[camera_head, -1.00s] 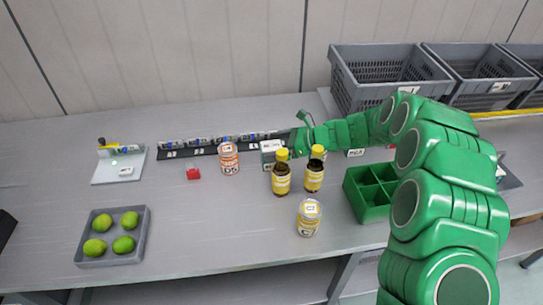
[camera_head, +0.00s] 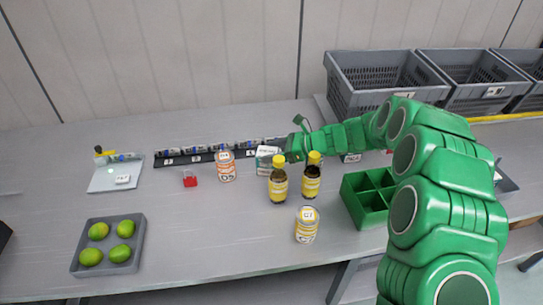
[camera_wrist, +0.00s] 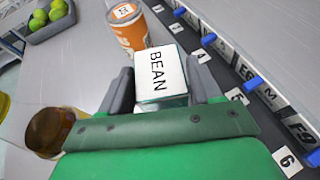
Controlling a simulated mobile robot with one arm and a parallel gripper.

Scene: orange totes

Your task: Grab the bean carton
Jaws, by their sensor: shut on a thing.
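The bean carton (camera_wrist: 160,75) is a small white and teal box with "BEAN" on its top. My gripper (camera_wrist: 160,88) is shut on it in the wrist view, with a grey finger on each side. In the head view the carton (camera_head: 265,160) stands tilted a little, behind the yellow-capped bottles. My gripper (camera_head: 288,150) meets it from the right there, its fingers mostly hidden. Whether the carton touches the table is hard to tell.
Two brown bottles (camera_head: 278,180) and a yellow-labelled jar (camera_head: 307,225) stand in front. A numbered black rack (camera_head: 200,157) runs behind. A green divided box (camera_head: 365,200) is to the right.

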